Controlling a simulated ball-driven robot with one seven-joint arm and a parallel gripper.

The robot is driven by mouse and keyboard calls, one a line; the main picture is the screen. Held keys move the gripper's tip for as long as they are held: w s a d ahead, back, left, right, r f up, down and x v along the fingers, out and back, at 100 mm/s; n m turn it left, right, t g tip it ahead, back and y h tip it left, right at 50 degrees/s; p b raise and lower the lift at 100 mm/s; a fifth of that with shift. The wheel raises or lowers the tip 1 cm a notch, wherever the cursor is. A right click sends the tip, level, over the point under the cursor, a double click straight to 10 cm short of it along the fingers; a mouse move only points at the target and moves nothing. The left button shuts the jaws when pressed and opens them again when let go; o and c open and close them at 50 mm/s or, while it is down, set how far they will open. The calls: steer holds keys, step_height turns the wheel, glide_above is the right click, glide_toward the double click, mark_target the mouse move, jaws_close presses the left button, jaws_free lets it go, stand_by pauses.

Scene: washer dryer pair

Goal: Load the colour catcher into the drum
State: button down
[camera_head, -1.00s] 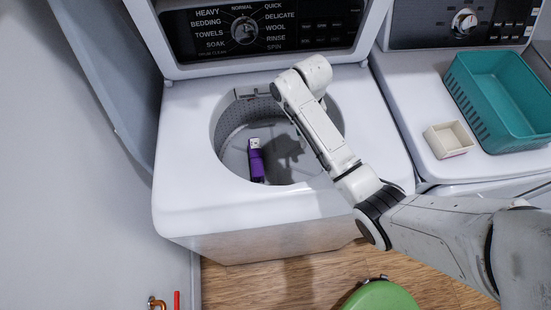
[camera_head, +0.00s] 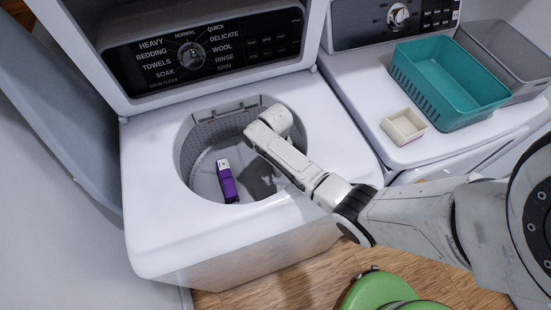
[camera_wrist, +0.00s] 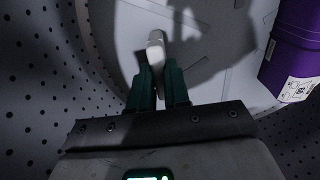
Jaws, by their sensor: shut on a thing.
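The washer drum (camera_head: 205,138) is open at the top, with a perforated grey wall (camera_wrist: 35,70). My gripper (camera_wrist: 158,72) is down inside the drum, above its pale floor, and is hidden behind my arm in the head view. Its two dark green fingers are shut on a small whitish thing (camera_wrist: 156,45), seemingly the colour catcher, which sticks out past the fingertips. Whether it touches the floor I cannot tell. A purple item with a white end (camera_head: 227,182) lies in the drum, apart from my gripper; it also shows at the right of the wrist view (camera_wrist: 295,40).
On the dryer to the right are a small cream tray (camera_head: 404,126), a teal basket (camera_head: 440,95) and a grey bin (camera_head: 510,60). A green round object (camera_head: 380,292) is on the wooden floor.

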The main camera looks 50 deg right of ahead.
steer(key=shift+f, duration=0.2)
steer(key=c, duration=1.1)
jaws_free()
steer(key=shift+r, duration=0.1)
step_height(320, 180, up, 12)
steer(key=shift+r, duration=0.15)
